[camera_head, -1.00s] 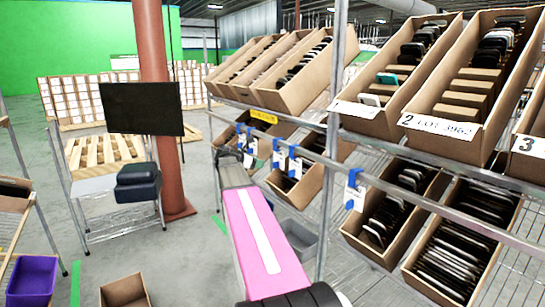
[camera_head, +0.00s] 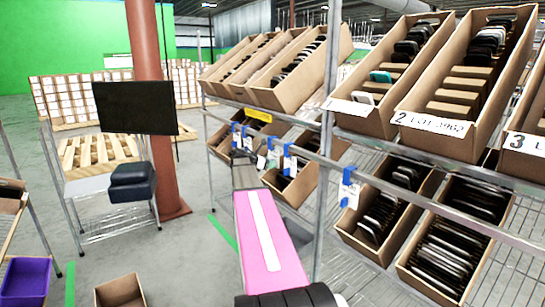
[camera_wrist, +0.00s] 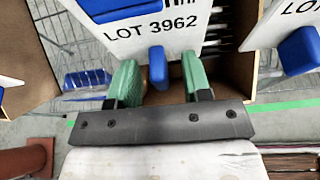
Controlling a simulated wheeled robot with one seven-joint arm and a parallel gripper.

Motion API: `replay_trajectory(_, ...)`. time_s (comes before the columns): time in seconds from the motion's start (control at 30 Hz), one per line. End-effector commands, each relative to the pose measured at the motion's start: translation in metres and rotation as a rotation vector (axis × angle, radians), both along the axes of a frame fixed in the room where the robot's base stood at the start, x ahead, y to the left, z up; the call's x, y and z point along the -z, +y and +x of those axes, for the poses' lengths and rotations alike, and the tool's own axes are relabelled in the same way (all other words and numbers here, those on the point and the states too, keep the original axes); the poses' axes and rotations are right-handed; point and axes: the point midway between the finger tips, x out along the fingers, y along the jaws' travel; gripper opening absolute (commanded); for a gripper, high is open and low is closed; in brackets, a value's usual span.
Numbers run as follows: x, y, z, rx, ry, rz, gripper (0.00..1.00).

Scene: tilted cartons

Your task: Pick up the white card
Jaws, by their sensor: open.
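A white card (camera_wrist: 180,38) printed "LOT 3962" fills the top middle of the wrist view, tilted, with a blue clip (camera_wrist: 157,68) at its lower edge. My gripper (camera_wrist: 158,75) is open, its two green fingers on either side of the blue clip with gaps visible. Whether the fingers touch the card cannot be told. In the head view, several white cards hang by blue clips from the shelf rail, one clearly at the right (camera_head: 349,190). My gripper's fingers are hard to make out there, near the cards at the rail's left end.
Tilted cartons (camera_head: 440,140) of dark items fill the upper and lower shelves. A metal post (camera_head: 328,130) and rail (camera_head: 420,218) stand close right of my arm. Another blue clip (camera_wrist: 300,50) is close right in the wrist view. Open floor (camera_head: 185,270) lies left.

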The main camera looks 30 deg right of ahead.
Motion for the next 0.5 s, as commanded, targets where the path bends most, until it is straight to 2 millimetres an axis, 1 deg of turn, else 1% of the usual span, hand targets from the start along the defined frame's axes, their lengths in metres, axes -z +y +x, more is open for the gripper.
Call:
replay_trajectory(0.13,-0.0002,0.0005,-0.0001,-0.001,0.0,0.0,0.45)
replay_trajectory(0.17,-0.0002,0.0006,0.0,-0.001,0.0,0.0,0.38)
replay_trajectory(0.2,-0.0003,0.0006,-0.0001,-0.001,0.0,0.0,0.25)
replay_trajectory(0.27,-0.0003,0.0006,-0.0001,-0.001,0.0,0.0,0.06)
replay_trajectory(0.3,-0.0003,0.0007,-0.0001,-0.001,0.0,0.0,0.0)
replay_trajectory(0.5,-0.0004,0.0008,-0.0001,-0.001,0.0,0.0,0.0)
